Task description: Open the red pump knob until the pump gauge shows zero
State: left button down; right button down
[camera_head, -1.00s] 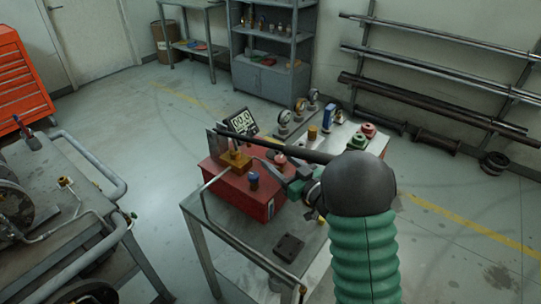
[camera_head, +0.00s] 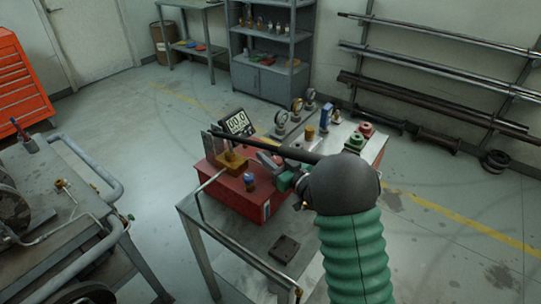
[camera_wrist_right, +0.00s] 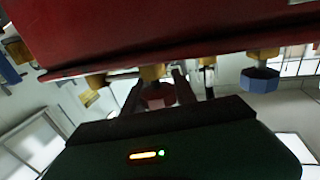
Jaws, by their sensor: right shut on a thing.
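The red pump box (camera_head: 238,199) stands on the metal table, with a brass block (camera_head: 231,160) on top. The pump gauge (camera_head: 237,122) is a dark digital display behind it; its digits look like 00.0 but are small. My right gripper (camera_head: 268,163) reaches over the box from the right. In the right wrist view, its fingers stand on both sides of the red knob (camera_wrist_right: 158,96) and are shut on it. The knob is hidden behind the hand in the head view. A blue knob (camera_head: 250,180) stands nearer the front. My left gripper is not in view.
A bent pipe (camera_head: 203,205) runs along the left of the metal table (camera_head: 230,245). A dark block (camera_head: 285,249) lies at the front. Several small gauges and fittings (camera_head: 309,133) stand behind. Another bench with pipes (camera_head: 95,165) stands at left.

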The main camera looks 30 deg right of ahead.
jog(key=shift+s+a+f+n+g+y+p, duration=0.1)
jog(key=shift+a+n+g+y+p, duration=0.1)
jog(key=shift+n+y, duration=0.5)
jog(key=shift+a+n+g+y+p, duration=0.15)
jog(key=shift+n+y, duration=0.25)
jog(key=shift+y, duration=0.5)
jog(key=shift+f+n+g+y, duration=0.15)
jog(key=shift+n+g+y, duration=0.15)
jog(key=shift+y, duration=0.2)
jog(key=c, duration=1)
grip_release()
jog(key=shift+d, duration=0.1)
jog(key=v, duration=1.7)
jog(key=shift+p, duration=0.3)
jog(key=shift+f, duration=0.1)
